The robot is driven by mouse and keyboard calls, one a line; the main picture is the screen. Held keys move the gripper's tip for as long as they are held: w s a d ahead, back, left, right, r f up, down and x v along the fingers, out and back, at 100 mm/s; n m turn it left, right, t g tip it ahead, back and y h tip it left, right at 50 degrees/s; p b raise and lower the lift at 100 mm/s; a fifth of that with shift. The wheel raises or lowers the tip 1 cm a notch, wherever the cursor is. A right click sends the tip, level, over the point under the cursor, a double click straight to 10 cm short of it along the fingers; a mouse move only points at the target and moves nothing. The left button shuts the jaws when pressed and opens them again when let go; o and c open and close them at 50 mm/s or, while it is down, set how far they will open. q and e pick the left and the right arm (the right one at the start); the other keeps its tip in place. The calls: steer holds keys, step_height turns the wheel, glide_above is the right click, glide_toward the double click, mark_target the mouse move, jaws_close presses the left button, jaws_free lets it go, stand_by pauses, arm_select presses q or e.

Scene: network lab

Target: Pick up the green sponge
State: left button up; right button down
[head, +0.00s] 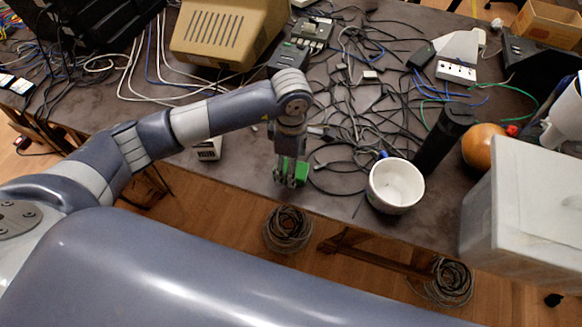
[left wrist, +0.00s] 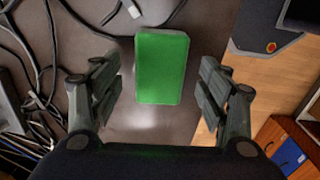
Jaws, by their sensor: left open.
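The green sponge (left wrist: 161,68) lies on the dark table near its front edge, a flat rectangular block. In the left wrist view it sits between the two open fingers of my left gripper (left wrist: 160,95), with a gap on each side. In the head view the sponge (head: 300,170) is partly hidden behind my left gripper (head: 290,182), which points down over it. My left gripper is open and holds nothing. My right gripper is in neither view.
A white cup (head: 396,186) and a black cylinder (head: 444,138) stand to the right of the sponge. An orange ball (head: 483,147) lies beyond them. Tangled black cables (head: 365,112) cover the table behind.

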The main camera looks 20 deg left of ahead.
arm_select(q)
steer(key=shift+f, duration=1.2)
steer(key=c, duration=1)
steer(key=shift+o, duration=0.2)
steer(key=shift+r, duration=0.1)
steer(key=shift+r, duration=0.4)
step_height(320, 180, up, 2)
steer(key=shift+w+r+b, duration=0.1)
steer(key=shift+r+b, duration=0.05)
steer(key=shift+b, duration=0.4)
steer(key=s+d+r+b, duration=0.1)
steer(key=s+d, duration=0.1)
steer(key=s, duration=0.5)
steer(key=s+d+b, duration=0.2)
steer(key=s+d, duration=0.1)
steer(key=s, duration=0.5)
steer(key=shift+s+r, duration=0.25)
steer(key=shift+r, duration=0.15)
